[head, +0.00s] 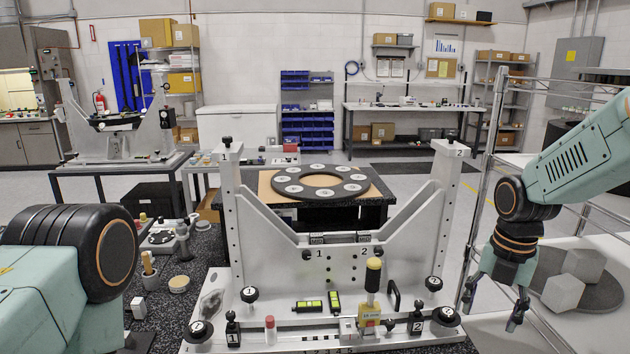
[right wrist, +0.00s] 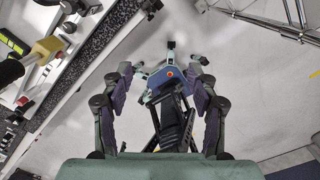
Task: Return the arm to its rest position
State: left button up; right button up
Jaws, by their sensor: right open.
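My right arm (head: 575,160) comes in from the right in the head view and hangs down at the elbow. Its gripper (head: 493,307) points downward with its fingers apart and nothing between them. It is to the right of the white mirror fixture (head: 290,255), apart from it. The right wrist view shows the same open gripper (right wrist: 160,80) above the floor, with the fixture's edge at the upper left. My left arm (head: 70,245) fills the lower left of the head view; its gripper is out of the frame.
A yellow-and-black handled tool (head: 372,280) stands on the fixture base among black knobs. A black ring with white discs (head: 320,182) lies behind the fixture. Grey blocks (head: 563,293) on a dark round plate are right of my right gripper. A metal wire rack (head: 480,190) stands close by it.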

jog(key=w+a+f+m+t, duration=0.3)
jog(key=w+f+m, duration=0.1)
jog(key=m, duration=0.7)
jog(key=s+a+f+m+t+b, duration=0.1)
jog(key=s+a+f+m+b, duration=0.15)
jog(key=f+m, duration=0.35)
jog(key=s+a+f+m+b, duration=0.1)
jog(key=s+f+m+b, duration=0.3)
jog(key=f, duration=0.5)
pick_arm(q)
notch_tip(320, 180, down, 19)
jog(key=b, duration=1.2)
jog(key=shift+w+f+b, duration=0.15)
jog(key=shift+w+b, duration=0.1)
jog(key=shift+b, duration=0.15)
pick_arm(e)
jog(key=s+f+m+g, duration=0.2)
jog(key=s+f+m, duration=0.2)
jog(key=s+f, duration=0.9)
jog(key=s+a+f+m+g, duration=0.1)
jog(key=s+f+m+g, duration=0.1)
jog(key=s+f, duration=1)
jog(key=s+m, duration=0.1)
jog(key=s, duration=0.5)
jog(key=shift+a+f+m+g, duration=0.2)
jog(key=shift+f+m+g, duration=0.1)
jog(key=shift+f+m, duration=0.1)
